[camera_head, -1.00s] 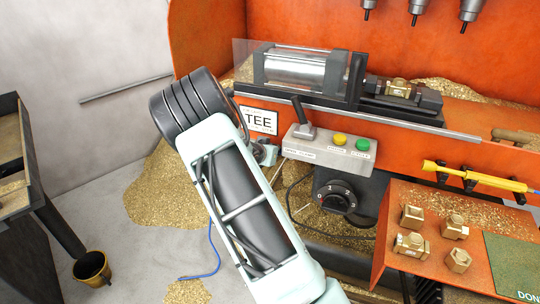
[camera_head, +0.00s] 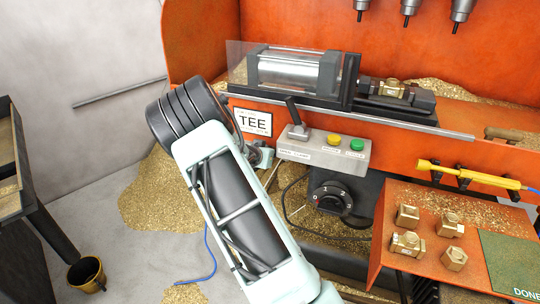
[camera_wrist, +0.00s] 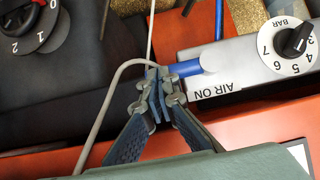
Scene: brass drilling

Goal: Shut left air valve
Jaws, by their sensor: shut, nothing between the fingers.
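In the wrist view my gripper (camera_wrist: 158,95) is shut and empty, with its fingertips together just left of a short blue cylinder (camera_wrist: 186,69). This cylinder sticks out of the left end of a grey panel (camera_wrist: 230,65) marked "AIR ON". I cannot tell whether it is the valve's handle or a hose end, or whether the fingertips touch it. No other valve part is clear, and the fingers hide part of the area. In the head view my arm covers the gripper and this panel.
A black pressure knob (camera_wrist: 298,40) marked BAR sits on the panel's right. A thin grey cable (camera_wrist: 106,100) loops beside my fingers. In the head view a lever box (camera_head: 325,150) has yellow and green buttons. A numbered dial (camera_head: 331,198) is below, and brass parts (camera_head: 408,243) lie at right.

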